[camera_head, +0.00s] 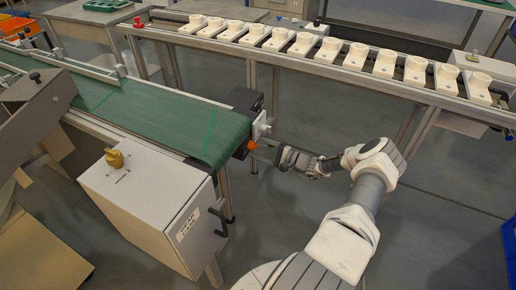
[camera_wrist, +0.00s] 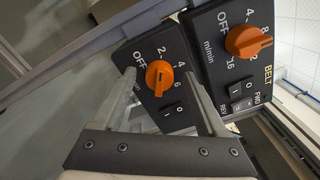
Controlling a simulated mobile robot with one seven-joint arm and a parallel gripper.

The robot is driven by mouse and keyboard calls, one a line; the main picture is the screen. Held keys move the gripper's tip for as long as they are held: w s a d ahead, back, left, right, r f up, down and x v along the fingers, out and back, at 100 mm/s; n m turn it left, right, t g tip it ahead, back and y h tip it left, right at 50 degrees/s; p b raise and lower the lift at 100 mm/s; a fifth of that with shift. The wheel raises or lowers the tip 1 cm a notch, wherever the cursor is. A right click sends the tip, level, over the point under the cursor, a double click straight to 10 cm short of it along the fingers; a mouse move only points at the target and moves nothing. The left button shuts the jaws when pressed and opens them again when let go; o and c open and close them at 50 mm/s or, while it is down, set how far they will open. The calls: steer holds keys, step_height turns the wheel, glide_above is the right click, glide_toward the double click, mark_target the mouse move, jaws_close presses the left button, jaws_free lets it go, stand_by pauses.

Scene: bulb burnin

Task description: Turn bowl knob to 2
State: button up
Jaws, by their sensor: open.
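In the wrist view, an orange knob (camera_wrist: 159,77) sits on a dark panel (camera_wrist: 150,45) marked OFF, 2, 4, 6 and min/min-like small print. Its ridge runs roughly up and down in the picture; which mark it points at is not clear. My gripper (camera_wrist: 163,84) is open, with one finger on each side of this knob; contact cannot be told. No name for this panel is readable. In the head view my gripper (camera_head: 268,146) is at the end of the green conveyor, by a small orange knob (camera_head: 252,145).
A second orange knob (camera_wrist: 249,41), on a panel labelled BELT, is close to the right in the wrist view. Small rocker switches (camera_wrist: 173,113) lie below the first knob. The green belt (camera_head: 170,120) and a grey box (camera_head: 150,195) stand left of my arm.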

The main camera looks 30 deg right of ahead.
steer(key=p+v, duration=0.3)
steer(key=v, duration=1.4)
steer(key=shift+d, duration=0.15)
steer(key=shift+s, duration=0.15)
